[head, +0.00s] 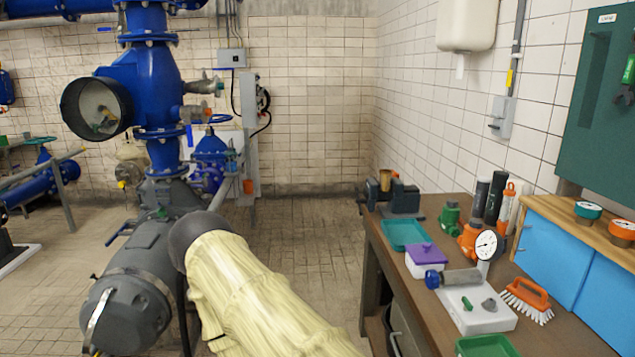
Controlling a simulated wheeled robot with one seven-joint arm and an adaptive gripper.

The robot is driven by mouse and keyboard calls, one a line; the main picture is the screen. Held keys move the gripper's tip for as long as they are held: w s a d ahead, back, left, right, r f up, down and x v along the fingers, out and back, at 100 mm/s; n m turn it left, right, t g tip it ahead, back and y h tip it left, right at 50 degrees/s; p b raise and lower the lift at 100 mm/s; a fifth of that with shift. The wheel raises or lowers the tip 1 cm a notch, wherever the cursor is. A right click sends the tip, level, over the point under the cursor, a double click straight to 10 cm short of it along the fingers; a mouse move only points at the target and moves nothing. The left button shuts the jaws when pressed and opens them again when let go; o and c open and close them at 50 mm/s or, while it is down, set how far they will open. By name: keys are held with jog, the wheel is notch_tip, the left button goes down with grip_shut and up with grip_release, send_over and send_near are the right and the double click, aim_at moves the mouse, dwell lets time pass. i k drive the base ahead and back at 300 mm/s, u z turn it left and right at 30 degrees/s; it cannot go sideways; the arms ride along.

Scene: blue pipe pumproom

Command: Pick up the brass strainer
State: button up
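A small brass-coloured, cup-like piece (385,180) stands at the far end of the workbench, at the vise. It is the only brass-coloured thing I can make out on the bench, and it looks like the strainer. It is too small to tell whether it sits in the vise jaws or beside them. My arm, in a cream cover, reaches up from the bottom middle, left of the bench and well apart from the brass piece. My gripper does not show.
The workbench (425,300) runs along the right wall. On it are a dark vise (405,197), a teal tray (402,234), a purple-lidded box (427,260), a dial gauge (486,245) and an orange brush (527,298). Blue pipework (150,90) stands left. Tiled floor is clear behind my arm.

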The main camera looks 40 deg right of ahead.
aim_at(385, 177)
jog(key=u, duration=1)
jog(key=i, duration=0.6)
jog(key=z, duration=2.35)
